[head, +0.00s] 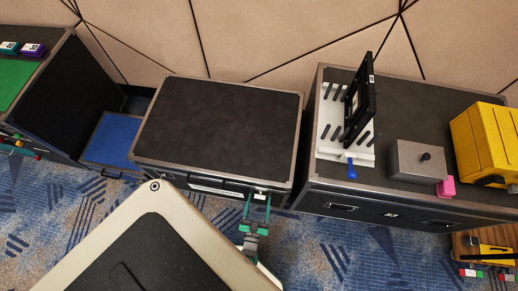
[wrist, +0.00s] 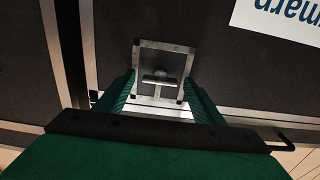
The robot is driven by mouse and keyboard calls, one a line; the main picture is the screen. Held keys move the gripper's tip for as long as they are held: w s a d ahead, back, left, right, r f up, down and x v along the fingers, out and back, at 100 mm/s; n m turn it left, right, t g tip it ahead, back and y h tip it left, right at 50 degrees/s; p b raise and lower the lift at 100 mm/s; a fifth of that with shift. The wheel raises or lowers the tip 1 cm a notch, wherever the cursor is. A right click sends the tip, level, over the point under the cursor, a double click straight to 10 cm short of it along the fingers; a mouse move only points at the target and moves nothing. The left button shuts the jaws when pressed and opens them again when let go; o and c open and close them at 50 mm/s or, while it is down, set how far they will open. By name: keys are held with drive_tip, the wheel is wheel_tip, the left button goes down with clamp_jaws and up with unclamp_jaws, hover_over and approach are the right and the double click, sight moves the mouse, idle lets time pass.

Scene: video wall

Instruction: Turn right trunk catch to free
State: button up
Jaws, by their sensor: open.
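The trunk (head: 215,125) is a black case with metal edges, standing in the middle of the head view. Its right catch (wrist: 163,53) shows in the wrist view as a square metal frame with a short bar-shaped turn handle (wrist: 158,80) lying crosswise in the picture. My gripper (head: 257,201) is at the trunk's front face, near its right end. In the wrist view my gripper (wrist: 160,92) is open, with one green finger on each side of the handle. I cannot tell whether the fingers touch it. In the head view the catch is too small to make out clearly.
A white label (wrist: 285,18) is on the trunk front. A second black case (head: 410,205) stands close on the right, carrying a white rack (head: 330,135), a grey box (head: 415,160) and a yellow case (head: 485,140). A blue box (head: 110,140) is at left. Patterned carpet lies in front.

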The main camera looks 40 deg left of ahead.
drive_tip(key=c, duration=1)
drive_tip(key=shift+c, duration=0.2)
drive_tip(key=shift+n, duration=0.3)
drive_tip(key=n, duration=1.7)
drive_tip(key=shift+s+f, duration=0.1)
drive_tip(key=shift+n, duration=0.3)
